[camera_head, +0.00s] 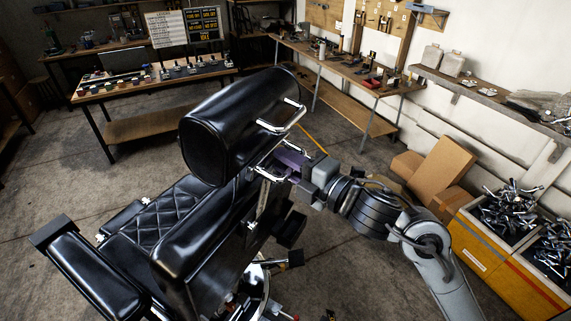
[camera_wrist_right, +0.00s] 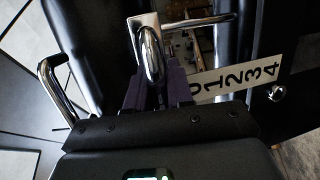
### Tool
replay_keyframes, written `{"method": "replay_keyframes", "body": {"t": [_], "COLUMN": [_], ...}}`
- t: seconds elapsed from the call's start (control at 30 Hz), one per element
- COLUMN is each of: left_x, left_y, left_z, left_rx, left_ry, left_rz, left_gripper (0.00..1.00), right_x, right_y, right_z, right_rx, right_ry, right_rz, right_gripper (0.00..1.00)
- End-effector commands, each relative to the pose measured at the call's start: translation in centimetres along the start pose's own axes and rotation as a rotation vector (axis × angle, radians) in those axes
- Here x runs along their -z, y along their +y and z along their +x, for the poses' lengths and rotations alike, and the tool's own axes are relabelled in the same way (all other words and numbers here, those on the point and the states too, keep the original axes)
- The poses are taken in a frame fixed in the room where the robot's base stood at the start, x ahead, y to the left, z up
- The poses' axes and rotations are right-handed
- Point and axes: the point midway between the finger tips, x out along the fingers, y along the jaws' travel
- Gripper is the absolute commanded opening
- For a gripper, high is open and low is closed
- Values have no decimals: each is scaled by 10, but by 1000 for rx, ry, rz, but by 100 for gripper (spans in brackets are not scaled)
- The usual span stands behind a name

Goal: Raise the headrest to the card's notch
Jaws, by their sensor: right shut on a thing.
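The black padded headrest (camera_head: 240,125) stands above the chair back, with a chrome handle (camera_head: 285,122) on its right side. My right gripper (camera_head: 285,160) has purple fingers and is just below that handle at the back of the chair. In the right wrist view the fingers (camera_wrist_right: 152,95) are shut on a chrome lever (camera_wrist_right: 150,50), whose bar runs to the right. A pale scale plate (camera_wrist_right: 238,80) with black numerals 0 to 4 lies right of the fingers; the 0 is partly covered. Which notch the headrest sits at cannot be told. My left gripper is not in view.
A white board (camera_head: 166,29) and a black board with yellow writing (camera_head: 203,24), too small to read, stand over the back workbench (camera_head: 150,85). Cardboard boxes (camera_head: 435,170) and yellow bins (camera_head: 495,260) of metal parts are at the right. Floor is clear at left.

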Motion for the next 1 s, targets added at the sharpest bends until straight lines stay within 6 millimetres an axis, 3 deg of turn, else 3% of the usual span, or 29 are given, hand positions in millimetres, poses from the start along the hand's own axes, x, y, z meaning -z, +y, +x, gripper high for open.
{"method": "replay_keyframes", "body": {"t": [0.03, 0.07, 0.2, 0.63, 1.0], "left_x": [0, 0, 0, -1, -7], "left_y": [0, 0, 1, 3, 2], "left_z": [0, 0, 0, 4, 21], "left_rx": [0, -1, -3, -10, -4], "left_ry": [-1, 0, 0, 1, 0], "left_rz": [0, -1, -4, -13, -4], "left_gripper": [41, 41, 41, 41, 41], "right_x": [1, 1, 0, -1, -1], "right_y": [3, 3, 2, -3, -4], "right_z": [0, 0, 0, -9, -68], "right_rx": [-6, -6, -4, 2, 2], "right_ry": [1, 1, 1, -2, -3], "right_rz": [-2, -1, -1, -1, -4], "right_gripper": [0, 23, 42, 42, 42]}}
